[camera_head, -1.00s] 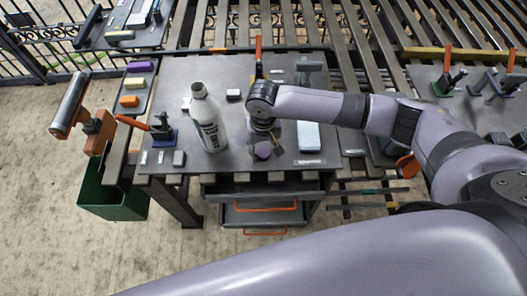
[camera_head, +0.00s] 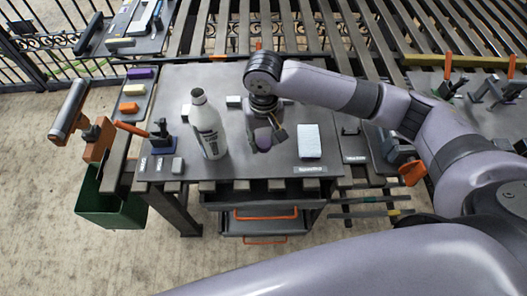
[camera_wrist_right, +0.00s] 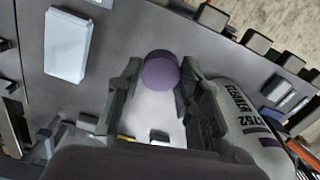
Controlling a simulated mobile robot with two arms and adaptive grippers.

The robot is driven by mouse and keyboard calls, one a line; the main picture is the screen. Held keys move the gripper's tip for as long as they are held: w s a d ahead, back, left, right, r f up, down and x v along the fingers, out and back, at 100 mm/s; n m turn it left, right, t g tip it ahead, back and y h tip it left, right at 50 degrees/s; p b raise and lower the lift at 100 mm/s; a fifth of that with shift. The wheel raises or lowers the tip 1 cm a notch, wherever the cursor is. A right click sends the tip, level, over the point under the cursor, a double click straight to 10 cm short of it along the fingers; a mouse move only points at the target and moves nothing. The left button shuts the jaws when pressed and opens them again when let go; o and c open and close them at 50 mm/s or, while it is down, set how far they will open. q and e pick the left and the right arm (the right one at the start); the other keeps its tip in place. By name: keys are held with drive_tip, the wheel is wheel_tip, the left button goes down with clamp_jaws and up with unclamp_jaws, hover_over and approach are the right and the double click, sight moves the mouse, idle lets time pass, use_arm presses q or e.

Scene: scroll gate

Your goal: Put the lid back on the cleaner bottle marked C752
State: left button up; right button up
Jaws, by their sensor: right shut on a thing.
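The white cleaner bottle (camera_head: 207,130) stands upright on the grey table, left of my right gripper (camera_head: 265,136). In the right wrist view the bottle (camera_wrist_right: 240,105) shows beside the right-hand finger, with "CLEANER" and "752" readable; the rest of the mark is hidden. My right gripper (camera_wrist_right: 160,100) is shut on a purple, round-ended thing that looks like the lid (camera_wrist_right: 160,68). The lid also shows in the head view (camera_head: 263,139), apart from the bottle. A pale area lies between the fingers below the purple end. My left gripper is not in view.
A pale block (camera_head: 309,141) lies right of the gripper. A small grey block (camera_head: 178,165) and an orange-handled tool in a blue stand (camera_head: 160,133) are left of the bottle. A green bin (camera_head: 110,210) hangs off the table's left side. Drawers with orange handles (camera_head: 265,215) are below.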

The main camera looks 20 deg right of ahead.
sight(263, 142)
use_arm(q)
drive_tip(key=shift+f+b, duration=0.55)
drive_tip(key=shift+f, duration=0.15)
use_arm(e)
wheel_tip(263, 142, up, 11)
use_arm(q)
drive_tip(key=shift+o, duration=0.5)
